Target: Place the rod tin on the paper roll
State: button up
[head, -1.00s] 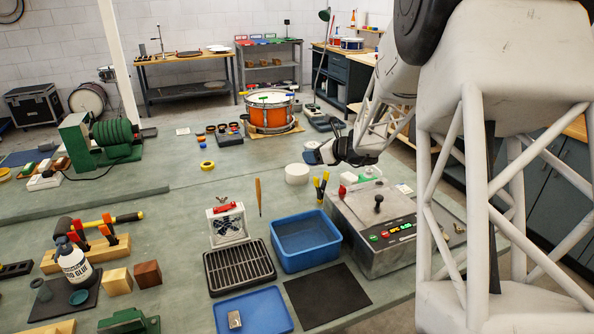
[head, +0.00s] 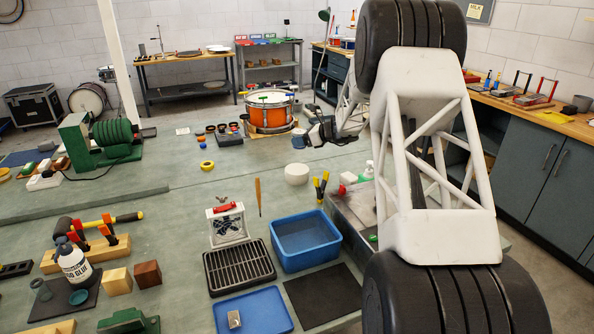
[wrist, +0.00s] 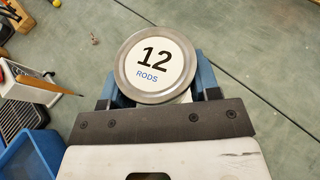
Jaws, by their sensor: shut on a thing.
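The rod tin (wrist: 154,65) is round and metal-rimmed, with a white lid marked "12 RODS". My gripper (wrist: 163,82) is shut on it, with blue fingers on either side. In the head view the tin (head: 298,139) is small at the end of my arm, level-looking and beyond the paper roll in the picture. The paper roll (head: 296,174) is a short white cylinder standing on the bench. The tin appears apart from it. In the wrist view a bit of white shows beside the tin; I cannot tell whether it is the roll.
A drum (head: 270,112) stands behind my gripper. A blue bin (head: 305,240), a yellow-handled tool (head: 321,187) and a white rack (head: 228,226) lie nearer. A yellow tape roll (head: 207,165) is to the left. The bench left of the paper roll is mostly clear.

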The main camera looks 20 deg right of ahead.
jog(key=shift+w+d+f, duration=0.1)
jog(key=shift+w+f, duration=0.15)
jog(key=shift+w, duration=0.5)
jog(key=shift+w+f, duration=0.25)
jog(key=shift+w, duration=0.45)
send_over(298, 169)
jog(key=shift+f, duration=2.5)
jog(key=shift+f, duration=2.5)
jog(key=shift+f, duration=0.15)
jog(key=o, duration=1)
